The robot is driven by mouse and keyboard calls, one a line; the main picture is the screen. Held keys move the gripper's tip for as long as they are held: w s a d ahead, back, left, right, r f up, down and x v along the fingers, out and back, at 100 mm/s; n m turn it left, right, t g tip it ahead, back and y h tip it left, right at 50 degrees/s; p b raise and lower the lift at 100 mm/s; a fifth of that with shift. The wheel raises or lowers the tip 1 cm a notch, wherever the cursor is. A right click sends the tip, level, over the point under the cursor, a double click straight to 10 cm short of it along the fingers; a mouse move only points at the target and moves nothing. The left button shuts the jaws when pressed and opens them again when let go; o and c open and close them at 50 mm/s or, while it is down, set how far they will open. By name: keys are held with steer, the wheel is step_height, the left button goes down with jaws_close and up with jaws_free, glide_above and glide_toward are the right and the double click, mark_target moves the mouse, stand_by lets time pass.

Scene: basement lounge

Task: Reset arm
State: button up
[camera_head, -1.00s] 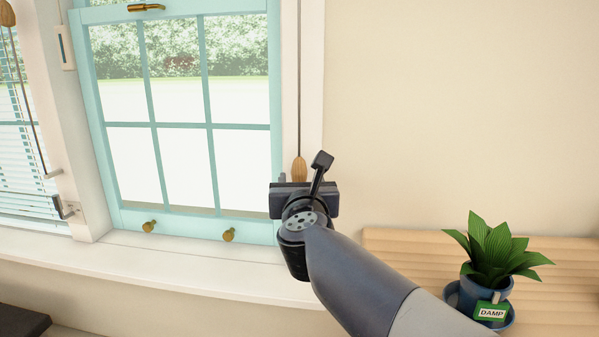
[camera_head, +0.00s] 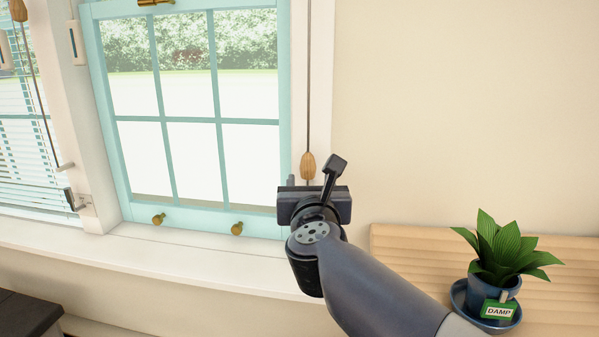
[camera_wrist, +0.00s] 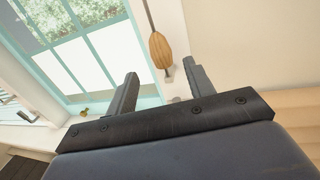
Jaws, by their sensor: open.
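My gripper (camera_wrist: 160,88) is open and empty in the wrist view, its two fingers apart with nothing between them but the window sill and wall beyond. In the head view my gripper (camera_head: 308,183) is seen from behind, in front of the right side of the window frame, and its body hides most of the fingers. A wooden cord pull (camera_head: 308,166) hangs just above it there. In the wrist view the pull (camera_wrist: 160,50) hangs beyond the fingertips; I cannot tell whether anything touches it.
The turquoise window (camera_head: 215,119) with brass knobs stands behind a white sill (camera_head: 150,255). A potted plant (camera_head: 498,250) with a "DAMP" tag sits in a blue saucer (camera_head: 462,300) on a wooden surface (camera_head: 410,250) at right. A dark surface (camera_head: 25,315) is at lower left.

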mark_target(308, 167)
steer(key=w+b, duration=0.1)
steer(key=w, duration=0.8)
steer(key=shift+w, duration=0.2)
steer(key=shift+r, duration=0.2)
steer(key=shift+s, duration=0.1)
